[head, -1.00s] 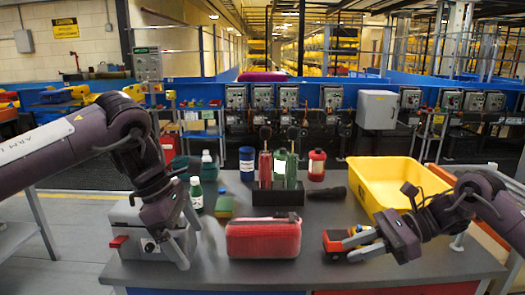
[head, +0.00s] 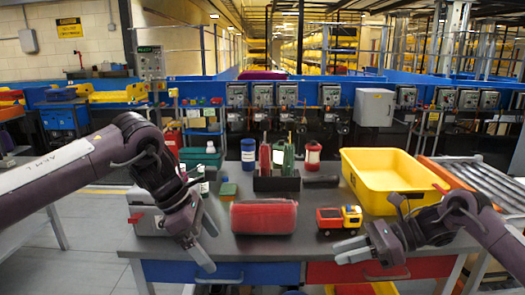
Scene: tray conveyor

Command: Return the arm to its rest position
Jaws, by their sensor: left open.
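My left gripper (head: 209,243) is open and empty, hanging with its fingers pointing down near the table's front edge, left of a red rounded case (head: 264,217). My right gripper (head: 343,252) appears open and empty, its two silver fingers pointing left near the front edge. A red and yellow toy truck (head: 330,218) stands on the table behind the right gripper's fingers, apart from them.
A yellow bin (head: 385,202) stands at the right beside a roller conveyor (head: 465,175). A dark holder (head: 276,184) with red and green bottles stands mid-table. A grey box (head: 148,222) is partly behind my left arm. Drawers (head: 380,270) lie below.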

